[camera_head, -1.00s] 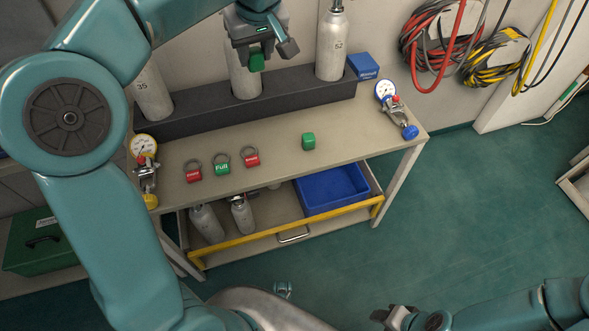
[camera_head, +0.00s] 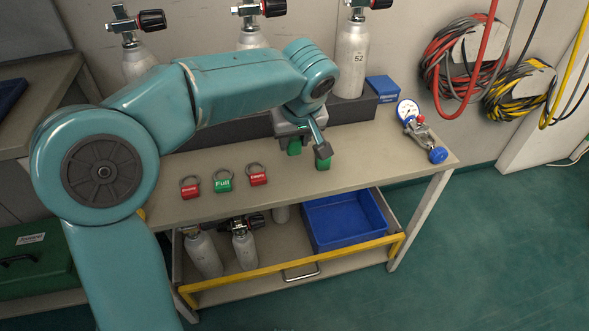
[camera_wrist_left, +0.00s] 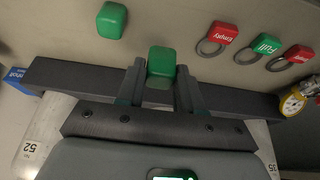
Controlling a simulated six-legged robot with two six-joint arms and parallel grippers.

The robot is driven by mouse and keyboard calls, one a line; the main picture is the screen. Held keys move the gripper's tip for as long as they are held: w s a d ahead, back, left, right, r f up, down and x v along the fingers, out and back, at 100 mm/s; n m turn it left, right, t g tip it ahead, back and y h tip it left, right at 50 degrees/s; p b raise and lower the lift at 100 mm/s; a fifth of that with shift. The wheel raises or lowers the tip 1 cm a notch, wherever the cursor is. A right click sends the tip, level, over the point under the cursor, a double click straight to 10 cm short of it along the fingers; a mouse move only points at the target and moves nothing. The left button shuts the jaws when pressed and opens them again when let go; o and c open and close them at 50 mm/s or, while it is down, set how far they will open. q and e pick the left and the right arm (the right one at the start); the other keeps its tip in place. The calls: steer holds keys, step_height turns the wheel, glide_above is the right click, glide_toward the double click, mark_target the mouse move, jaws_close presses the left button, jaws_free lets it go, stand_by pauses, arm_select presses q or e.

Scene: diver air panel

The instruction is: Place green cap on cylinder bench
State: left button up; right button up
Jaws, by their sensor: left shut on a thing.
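My left gripper (camera_head: 304,144) is over the bench top and shut on a green cap (camera_head: 294,149). In the left wrist view the held cap (camera_wrist_left: 161,62) sits between the two fingers. A second green cap (camera_head: 323,164) stands on the cylinder bench (camera_head: 370,150), just right of the gripper in the head view. It also shows at the upper left of the left wrist view (camera_wrist_left: 111,20). I cannot tell whether the held cap touches the bench top. My right gripper is out of view.
Red and green tags (camera_head: 222,182) lie left on the bench. A gauge with a blue knob (camera_head: 412,118) lies at the right end. Grey cylinders (camera_head: 352,60) stand in a dark rack behind. A blue bin (camera_head: 345,222) is below.

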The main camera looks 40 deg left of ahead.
mark_target(296, 154)
arm_select(q)
step_height(296, 154, down, 6)
steer(key=shift+f+b, duration=0.25)
steer(key=shift+b, duration=0.85)
steer(key=shift+r, duration=0.15)
steer(key=shift+f, duration=0.25)
steer(key=o, duration=1)
steer(key=shift+r, duration=0.1)
steer(key=shift+d+r+p, duration=0.1)
steer(key=shift+r+p, duration=0.2)
steer(key=shift+r, duration=0.2)
steer(key=p+v, duration=0.4)
steer(key=v, duration=0.7)
